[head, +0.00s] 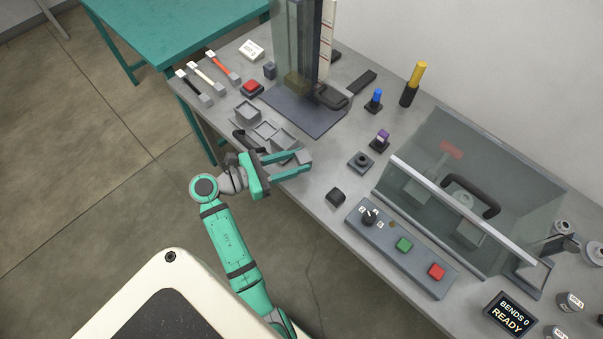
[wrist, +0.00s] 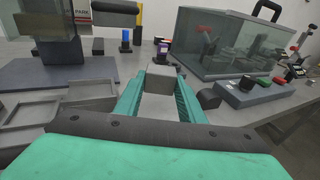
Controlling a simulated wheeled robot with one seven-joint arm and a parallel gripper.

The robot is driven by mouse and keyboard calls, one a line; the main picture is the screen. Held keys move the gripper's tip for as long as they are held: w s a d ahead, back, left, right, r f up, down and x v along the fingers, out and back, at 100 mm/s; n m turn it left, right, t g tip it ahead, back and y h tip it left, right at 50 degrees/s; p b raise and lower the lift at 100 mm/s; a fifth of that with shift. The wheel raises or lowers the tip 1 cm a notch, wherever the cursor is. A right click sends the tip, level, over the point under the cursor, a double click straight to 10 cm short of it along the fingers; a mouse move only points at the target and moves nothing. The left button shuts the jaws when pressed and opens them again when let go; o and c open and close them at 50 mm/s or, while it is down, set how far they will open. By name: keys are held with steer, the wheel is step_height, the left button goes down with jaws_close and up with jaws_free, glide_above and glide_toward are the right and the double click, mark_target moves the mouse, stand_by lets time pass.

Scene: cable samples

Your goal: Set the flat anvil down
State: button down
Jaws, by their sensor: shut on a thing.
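My gripper (head: 294,164) is shut on a grey block, the flat anvil (wrist: 160,80), which sits between the two green fingers in the wrist view. In the head view the anvil (head: 303,157) shows only as a small grey piece at the fingertips. The gripper is over the front edge of the grey bench, just right of the grey open trays (head: 266,131). In the wrist view a tray (wrist: 82,92) lies left of the fingers. I cannot tell whether the anvil touches the bench.
A tall tester on a dark base plate (head: 318,118) stands behind the trays. A dark square socket block (head: 361,161) and a small black block (head: 336,196) lie to the right. A clear-covered machine (head: 470,190) with a button panel (head: 400,247) stands farther right.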

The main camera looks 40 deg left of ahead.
mark_target(300, 179)
steer(key=shift+d+f, duration=0.9)
steer(key=shift+f, duration=0.2)
steer(key=shift+w+d+f, duration=0.1)
steer(key=shift+f, duration=1.5)
steer(key=shift+f, duration=0.2)
steer(key=c, duration=1.2)
jaws_free()
steer(key=shift+r, duration=0.1)
steer(key=shift+r, duration=0.15)
steer(key=v, duration=1.2)
